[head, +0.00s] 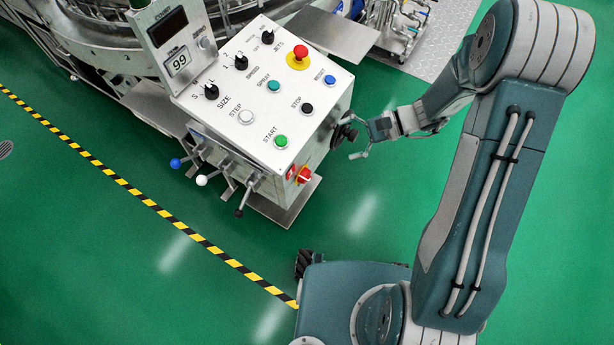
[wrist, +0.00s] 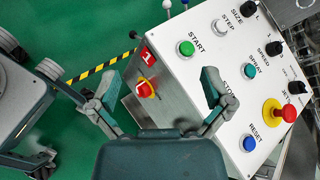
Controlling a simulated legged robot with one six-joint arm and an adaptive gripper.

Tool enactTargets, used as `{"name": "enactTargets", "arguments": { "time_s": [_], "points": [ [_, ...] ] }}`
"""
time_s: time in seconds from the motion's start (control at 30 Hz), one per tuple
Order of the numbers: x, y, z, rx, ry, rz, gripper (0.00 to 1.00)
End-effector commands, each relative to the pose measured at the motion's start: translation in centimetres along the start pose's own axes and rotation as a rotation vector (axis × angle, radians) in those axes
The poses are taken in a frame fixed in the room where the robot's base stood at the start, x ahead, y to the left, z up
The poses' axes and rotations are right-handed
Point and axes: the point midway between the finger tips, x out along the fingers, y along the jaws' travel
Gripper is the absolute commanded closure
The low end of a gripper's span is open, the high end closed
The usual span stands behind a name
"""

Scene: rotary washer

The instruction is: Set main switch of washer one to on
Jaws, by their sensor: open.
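The main switch is a red rotary knob on a yellow base (head: 304,175), low on the side of the washer's control box (head: 240,97). In the wrist view the main switch (wrist: 146,90) shows between my finger tips, nearer the left one. Its exact turn position is too small to tell. My gripper (head: 352,143) is open and empty, just right of the control box and up and to the right of the switch in the head view. In the wrist view my gripper (wrist: 160,84) has its fingers spread wide, and nothing touches the switch.
The sloped panel has a green start button (head: 281,140), a black stop button (head: 307,109) and a red emergency stop (head: 300,52). Levers with coloured balls (head: 202,180) stick out below the box. Green floor right of the box is free.

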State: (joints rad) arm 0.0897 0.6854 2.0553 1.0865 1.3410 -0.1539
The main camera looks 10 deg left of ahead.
Motion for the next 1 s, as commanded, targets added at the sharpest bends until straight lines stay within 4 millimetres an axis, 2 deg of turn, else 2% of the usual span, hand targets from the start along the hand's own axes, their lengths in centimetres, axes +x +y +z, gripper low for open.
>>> {"name": "enactTargets", "arguments": {
  "time_s": [0.03, 0.37, 0.57, 0.7, 0.9, 1.0],
  "points": [
    [0.7, 0.4, -1.4, 0.041, -0.027, -0.036, 0.0],
    [4.6, 3.0, -9.7, 0.275, -0.155, -0.301, 0.0],
    [7.0, 6.2, -14.7, 0.416, -0.196, -0.468, 0.0],
    [8.9, 9.3, -18.0, 0.511, -0.206, -0.584, 0.0],
    [10.9, 13.3, -21.4, 0.616, -0.2, -0.72, 0.0],
    [11.4, 14.4, -22.1, 0.639, -0.194, -0.753, 0.0]
  ]
}}
